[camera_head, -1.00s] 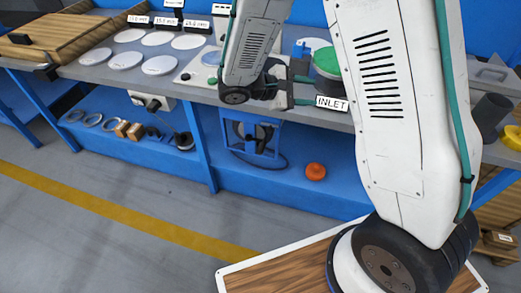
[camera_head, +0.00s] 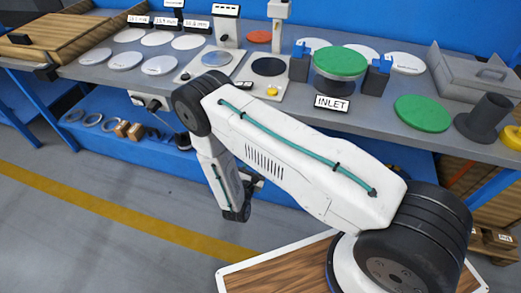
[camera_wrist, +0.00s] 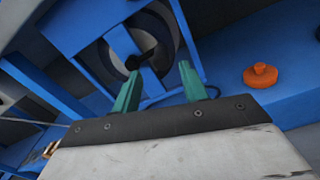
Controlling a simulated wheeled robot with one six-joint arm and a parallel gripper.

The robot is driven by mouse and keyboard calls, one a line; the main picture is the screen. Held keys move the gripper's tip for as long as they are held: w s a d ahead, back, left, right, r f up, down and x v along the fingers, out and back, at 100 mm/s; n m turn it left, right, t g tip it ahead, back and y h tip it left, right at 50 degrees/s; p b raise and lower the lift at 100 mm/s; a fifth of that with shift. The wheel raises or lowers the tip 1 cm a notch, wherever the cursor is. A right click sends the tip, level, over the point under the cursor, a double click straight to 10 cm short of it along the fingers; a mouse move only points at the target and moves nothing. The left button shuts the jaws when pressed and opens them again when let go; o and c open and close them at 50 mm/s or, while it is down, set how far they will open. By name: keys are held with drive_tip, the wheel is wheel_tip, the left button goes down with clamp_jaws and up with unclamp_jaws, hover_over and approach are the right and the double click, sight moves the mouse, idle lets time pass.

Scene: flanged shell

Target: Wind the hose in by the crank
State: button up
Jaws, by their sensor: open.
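In the wrist view a hose reel (camera_wrist: 172,34), a dark round drum, sits in a blue frame (camera_wrist: 85,22) under the bench. A black piece (camera_wrist: 140,60), possibly the crank, crosses its middle; its exact shape is unclear. My gripper (camera_wrist: 160,76) is open and empty, its two green fingers pointing at the reel with the black piece seen between them. I cannot tell whether they touch it. In the head view my arm hides the reel and most of the gripper.
An orange knobbed disc (camera_wrist: 260,76) lies on the blue lower shelf, right of the reel. The grey bench top (camera_head: 300,115) overhangs the shelf, bearing white discs, a green lid (camera_head: 422,113) and the green-topped INLET fitting (camera_head: 340,60). The floor in front (camera_head: 90,235) is clear.

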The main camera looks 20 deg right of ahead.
drive_tip(key=x, duration=0.7)
drive_tip(key=shift+w+d, duration=0.1)
drive_tip(key=shift+d, duration=0.05)
drive_tip(key=shift+c, duration=0.3)
clamp_jaws()
